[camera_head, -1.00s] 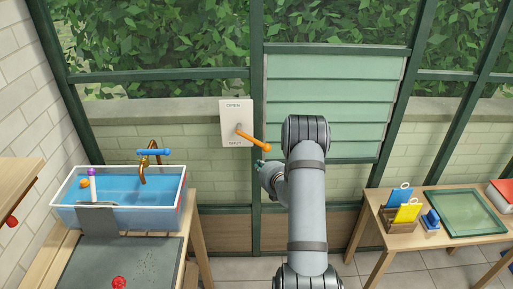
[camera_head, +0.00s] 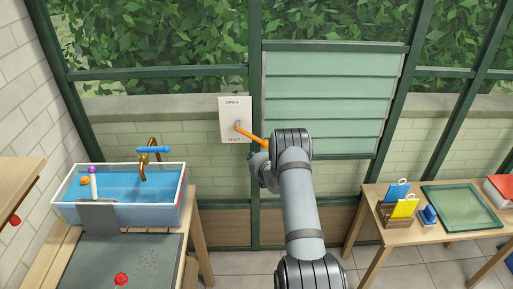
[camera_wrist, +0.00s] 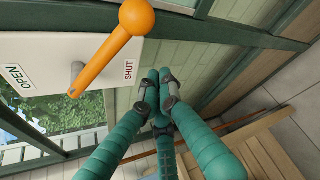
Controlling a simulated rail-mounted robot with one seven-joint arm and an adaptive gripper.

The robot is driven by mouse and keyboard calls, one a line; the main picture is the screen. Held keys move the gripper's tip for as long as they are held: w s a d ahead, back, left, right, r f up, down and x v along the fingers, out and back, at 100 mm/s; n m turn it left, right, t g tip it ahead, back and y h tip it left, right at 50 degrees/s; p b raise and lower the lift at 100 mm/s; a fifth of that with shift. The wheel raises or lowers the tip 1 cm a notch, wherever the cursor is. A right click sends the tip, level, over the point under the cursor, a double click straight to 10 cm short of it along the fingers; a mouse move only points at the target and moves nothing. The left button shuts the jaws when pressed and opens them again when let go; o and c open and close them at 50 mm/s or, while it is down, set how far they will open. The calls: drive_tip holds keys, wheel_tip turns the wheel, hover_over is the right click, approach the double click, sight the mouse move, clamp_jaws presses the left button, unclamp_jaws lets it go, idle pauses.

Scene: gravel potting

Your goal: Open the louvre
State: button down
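The louvre (camera_head: 325,98) is a panel of pale green slats in the dark green window frame, and its slats look shut flat. Left of it a white plate (camera_head: 234,108) reads OPEN at the top and SHUT at the bottom. Its orange lever (camera_head: 250,134) slants down to the right towards the SHUT end; my arm hides its tip in the head view. In the wrist view the lever (camera_wrist: 105,52) ends in a round knob. My gripper (camera_wrist: 157,76) has its teal fingers together and empty, apart from the lever in that picture, beside the knob.
A blue water basin (camera_head: 70,214) with a copper tap stands on the left bench. A right-hand table (camera_head: 450,245) bears cards, a green tray and a red-topped box. A wooden slatted surface (camera_wrist: 270,150) lies below the gripper in the wrist view.

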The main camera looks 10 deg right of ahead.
drive_tip(key=d+r+p, duration=0.1)
drive_tip(key=w+d+r+p, duration=0.1)
drive_tip(key=shift+w+r, duration=0.2)
drive_tip(key=shift+r, duration=0.2)
drive_tip(key=shift+d, duration=0.2)
